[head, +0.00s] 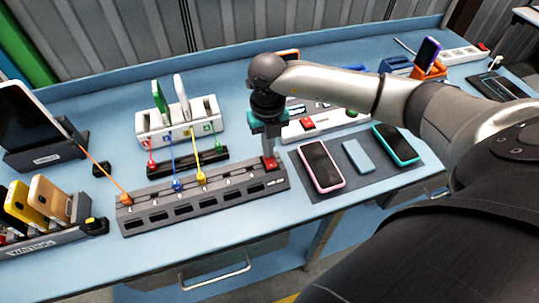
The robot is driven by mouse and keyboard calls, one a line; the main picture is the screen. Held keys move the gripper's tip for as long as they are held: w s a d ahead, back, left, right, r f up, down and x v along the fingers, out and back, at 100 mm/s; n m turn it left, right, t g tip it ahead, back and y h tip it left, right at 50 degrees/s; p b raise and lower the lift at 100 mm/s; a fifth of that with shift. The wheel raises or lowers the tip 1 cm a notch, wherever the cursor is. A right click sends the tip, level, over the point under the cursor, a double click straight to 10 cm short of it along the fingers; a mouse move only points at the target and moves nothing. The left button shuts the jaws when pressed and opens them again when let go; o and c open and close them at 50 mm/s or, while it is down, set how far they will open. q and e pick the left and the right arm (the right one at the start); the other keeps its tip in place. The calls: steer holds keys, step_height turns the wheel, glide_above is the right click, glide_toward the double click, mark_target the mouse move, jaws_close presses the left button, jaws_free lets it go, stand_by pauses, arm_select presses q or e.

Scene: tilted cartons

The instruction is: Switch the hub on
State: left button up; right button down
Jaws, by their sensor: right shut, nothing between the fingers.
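The hub (200,207) is a long dark grey strip with a row of numbered ports, lying on the blue bench. Orange (127,199), blue (178,185) and yellow (201,178) plugs stand on its top row. A red switch (271,164) sits at its right end. My right gripper (269,157) points down at that switch, shut and empty, with its fingertips at or just above it. The fingers partly hide the switch, so I cannot tell contact or its position. My left gripper is not in view.
A white rack (180,126) with upright devices stands behind the hub, with a black strip (187,163) in front. Phones lie on a dark mat (345,183) to the right. A white power strip (330,123) with a red switch is partly behind my arm. A tablet stand (45,153) is at left.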

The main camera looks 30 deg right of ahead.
steer(key=shift+f, duration=0.4)
steer(key=shift+r, duration=0.1)
steer(key=shift+r+p, duration=2.6)
steer(key=shift+r, duration=0.95)
steer(key=shift+s+f, duration=0.1)
